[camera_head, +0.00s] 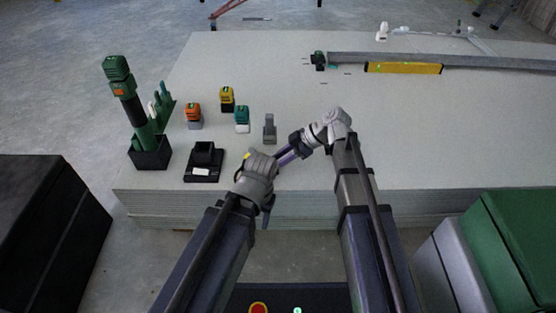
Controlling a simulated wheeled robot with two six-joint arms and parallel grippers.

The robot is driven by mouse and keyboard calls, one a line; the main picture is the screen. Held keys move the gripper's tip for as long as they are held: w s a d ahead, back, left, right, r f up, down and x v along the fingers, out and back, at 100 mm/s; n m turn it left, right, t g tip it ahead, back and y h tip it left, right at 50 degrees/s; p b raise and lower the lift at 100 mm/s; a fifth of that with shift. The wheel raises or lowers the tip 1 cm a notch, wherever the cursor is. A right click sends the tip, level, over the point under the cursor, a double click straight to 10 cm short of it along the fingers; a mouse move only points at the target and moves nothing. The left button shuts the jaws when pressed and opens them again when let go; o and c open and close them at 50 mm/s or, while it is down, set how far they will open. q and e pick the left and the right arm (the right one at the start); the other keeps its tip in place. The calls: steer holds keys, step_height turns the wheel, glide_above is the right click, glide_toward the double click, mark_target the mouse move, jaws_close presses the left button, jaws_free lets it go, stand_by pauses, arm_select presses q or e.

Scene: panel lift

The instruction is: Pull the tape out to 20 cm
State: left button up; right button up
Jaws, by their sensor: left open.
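I cannot make out a tape measure for certain. A small yellow piece (247,156), mostly hidden behind my left wrist, could be part of it. My right gripper (299,143) comes in from the right and points left, so the two gripper ends meet or overlap in this view. I cannot tell whether the right jaws are open or shut, or whether anything lies between them.
The stack of grey panels (420,150) has a black labelled device (203,163), a dark holder with green-handled tools (150,155), several small tools and a grey upright block (269,130). A yellow level (403,68) lies along the back rail. Black (50,220) and green (525,235) boxes flank the stack.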

jaws_close()
arm_select(q)
steer(key=shift+d, duration=0.1)
arm_select(e)
steer(key=shift+d, duration=0.15)
stand_by(0.7)
